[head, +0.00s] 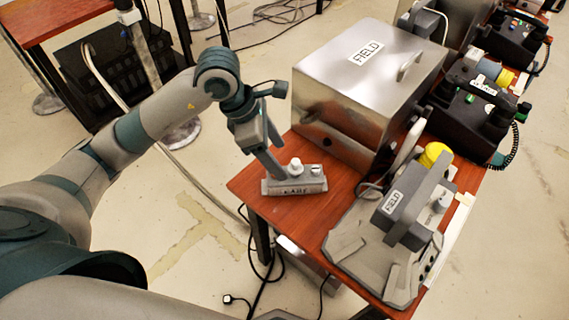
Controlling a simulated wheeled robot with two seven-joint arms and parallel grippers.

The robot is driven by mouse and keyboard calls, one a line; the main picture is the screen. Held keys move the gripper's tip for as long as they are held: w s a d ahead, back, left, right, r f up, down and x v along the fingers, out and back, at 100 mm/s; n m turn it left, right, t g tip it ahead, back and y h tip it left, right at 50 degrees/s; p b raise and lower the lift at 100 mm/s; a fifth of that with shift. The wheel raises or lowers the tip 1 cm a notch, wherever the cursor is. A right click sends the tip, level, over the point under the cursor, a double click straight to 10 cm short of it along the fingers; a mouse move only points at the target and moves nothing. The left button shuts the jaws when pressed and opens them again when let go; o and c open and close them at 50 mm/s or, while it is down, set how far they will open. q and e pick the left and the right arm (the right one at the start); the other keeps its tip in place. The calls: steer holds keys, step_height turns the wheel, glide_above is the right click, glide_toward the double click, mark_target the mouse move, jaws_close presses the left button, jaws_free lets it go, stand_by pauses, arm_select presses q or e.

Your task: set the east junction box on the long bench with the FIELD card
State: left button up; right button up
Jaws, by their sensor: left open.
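One FIELD card (366,52) is on the lid of a large metal case (331,95); another FIELD label (394,202) is on a grey phone unit (412,206). My right gripper is out of view.
The phone unit stands on a grey base (345,255) at the bench's near right end, with a yellow round part (435,154) behind it. Black phones (474,110) and cables crowd the bench further back. Another wooden table (42,22) is at upper left. Cables hang below the bench.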

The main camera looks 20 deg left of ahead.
arm_select(q)
steer(key=shift+v, duration=0.85)
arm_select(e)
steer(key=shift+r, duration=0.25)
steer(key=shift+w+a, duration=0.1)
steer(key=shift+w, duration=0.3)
